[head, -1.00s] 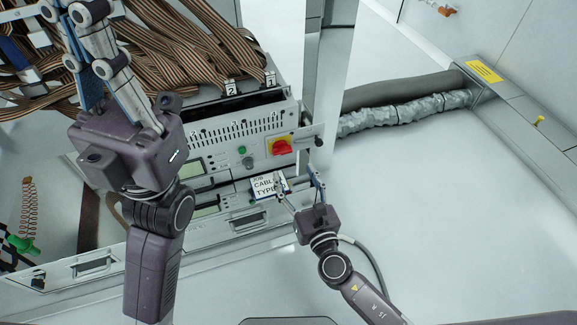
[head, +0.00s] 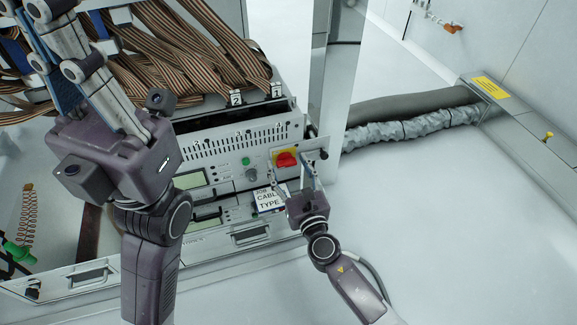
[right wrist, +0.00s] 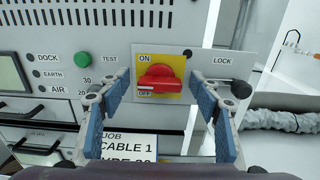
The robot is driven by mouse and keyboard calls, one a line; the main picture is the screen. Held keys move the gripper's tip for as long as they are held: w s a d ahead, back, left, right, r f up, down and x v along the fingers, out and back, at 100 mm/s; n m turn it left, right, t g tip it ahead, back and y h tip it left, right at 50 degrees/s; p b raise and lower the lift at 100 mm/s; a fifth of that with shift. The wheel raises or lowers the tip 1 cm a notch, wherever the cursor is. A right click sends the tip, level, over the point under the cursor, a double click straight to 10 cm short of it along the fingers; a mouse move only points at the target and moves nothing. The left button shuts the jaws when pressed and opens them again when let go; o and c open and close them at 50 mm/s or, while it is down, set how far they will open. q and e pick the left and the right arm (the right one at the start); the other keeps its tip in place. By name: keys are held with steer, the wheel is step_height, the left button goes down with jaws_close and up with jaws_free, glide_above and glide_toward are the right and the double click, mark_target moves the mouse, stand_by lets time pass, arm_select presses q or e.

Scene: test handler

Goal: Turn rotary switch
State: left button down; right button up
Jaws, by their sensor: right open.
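The red rotary switch (head: 286,158) sits on a yellow square plate on the front panel of the test handler. In the right wrist view the switch (right wrist: 160,83) is near the centre, with ON printed above and OFF below. Its handle lies roughly level. My right gripper (head: 291,176) is open just in front of and below the switch. In the right wrist view its fingers (right wrist: 160,98) stand to the left and right of the knob, with nothing between them. My left gripper (head: 62,55) is at the upper left, its fingertips cut off or hard to make out.
A green button (right wrist: 82,59) is left of the switch, and a LOCK knob (right wrist: 241,89) is to its right. Brown ribbon cables (head: 170,65) hang over the unit.

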steer(key=shift+c, duration=0.4)
steer(key=c, duration=1.1)
